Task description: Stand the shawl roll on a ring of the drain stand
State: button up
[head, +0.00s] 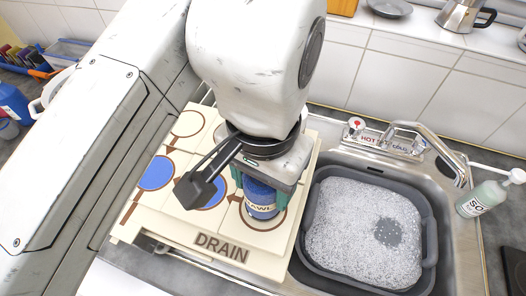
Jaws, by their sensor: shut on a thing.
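The shawl roll (262,205) is a blue cylinder with a pale band on which part of the label "AWL" can be read. My gripper (261,186) points down and is shut on its upper part. The roll is upright over a brown ring at the right front of the cream drain stand (222,248), marked "DRAIN". I cannot tell whether its base touches the stand. My wrist and gripper hide its top. Another ring (188,123) at the back left of the stand looks empty. Two blue round shapes (155,172) sit in other rings, one partly hidden by my gripper.
A grey basin (429,215) full of suds (350,225) sits in the sink to the right. The tap (420,135) and a soap bottle (482,197) stand beyond it. Blue containers (14,103) are at the far left. A tiled wall rises behind.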

jog(key=shift+f, duration=0.2)
jog(key=o, duration=1.2)
jog(key=shift+o, duration=0.2)
jog(key=shift+r+p, duration=3.65)
jog(key=shift+r, duration=0.5)
jog(key=shift+r+p, duration=0.6)
jog(key=shift+r, duration=1.75)
